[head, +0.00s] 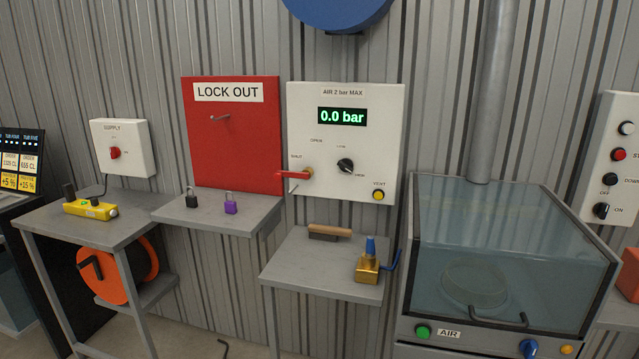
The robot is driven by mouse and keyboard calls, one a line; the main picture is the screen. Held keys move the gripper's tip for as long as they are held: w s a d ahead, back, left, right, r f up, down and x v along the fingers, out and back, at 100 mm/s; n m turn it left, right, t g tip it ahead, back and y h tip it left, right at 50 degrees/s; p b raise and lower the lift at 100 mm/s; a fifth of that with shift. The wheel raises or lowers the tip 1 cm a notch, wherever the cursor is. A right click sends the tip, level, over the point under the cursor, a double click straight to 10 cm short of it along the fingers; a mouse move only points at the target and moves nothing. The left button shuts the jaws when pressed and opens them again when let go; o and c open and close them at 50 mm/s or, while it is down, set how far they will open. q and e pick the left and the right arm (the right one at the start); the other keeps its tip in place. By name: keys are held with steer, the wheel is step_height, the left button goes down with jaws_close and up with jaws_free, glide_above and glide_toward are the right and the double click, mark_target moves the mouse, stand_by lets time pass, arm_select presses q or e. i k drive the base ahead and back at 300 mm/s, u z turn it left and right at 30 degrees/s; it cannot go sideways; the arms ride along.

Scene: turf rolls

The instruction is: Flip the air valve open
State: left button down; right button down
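The white air panel (392,120) is on the corrugated wall at the centre, marked "AIR 2 bar MAX". Its green display (342,117) reads 0.0 bar. The air valve's red lever (290,175) is at the panel's lower left. It lies about level, pointing left from its brass pivot (307,173), past the panel's left edge. The label "SHUT" is just above the lever, and "OPEN" is higher and to the right. A black knob (345,166) and a yellow vent button (378,195) are on the same panel. Neither of my grippers is in view.
The red lock-out board (240,135) adjoins the panel's left, above a shelf (210,214) with black (192,199) and purple (231,204) padlocks. Below the panel, a grey table (310,272) holds a brush (325,233) and a brass fitting (367,265). A clear-lidded cabinet (510,240) stands right.

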mark_target(278, 176)
steer(key=u, duration=0.25)
steer(key=i, duration=1.15)
steer(key=u, duration=0.45)
